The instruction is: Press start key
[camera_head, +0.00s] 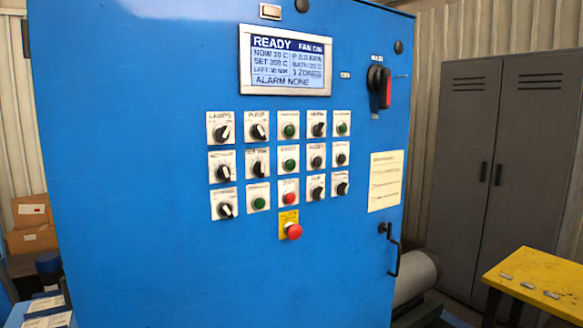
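A blue control cabinet (130,170) fills the middle of the head view. Its panel holds rows of labelled knobs and push buttons. Green buttons sit in the top row's third column (289,131) and fifth column (342,128), the middle row (290,165) and the bottom row (258,203). A red button (289,198) is in the bottom row's third column. Most labels are too blurred to read, so I cannot tell which one is the start key. The display (287,62) reads READY, FAN ON and ALARM NONE. Neither of my grippers is in view.
A red mushroom button (294,231) on a yellow plate sits below the rows. A red-and-black rotary switch (385,87) is at the upper right, and a black door handle (393,250) below. A grey locker (480,160) and yellow table (535,283) stand at right; boxes (30,220) at left.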

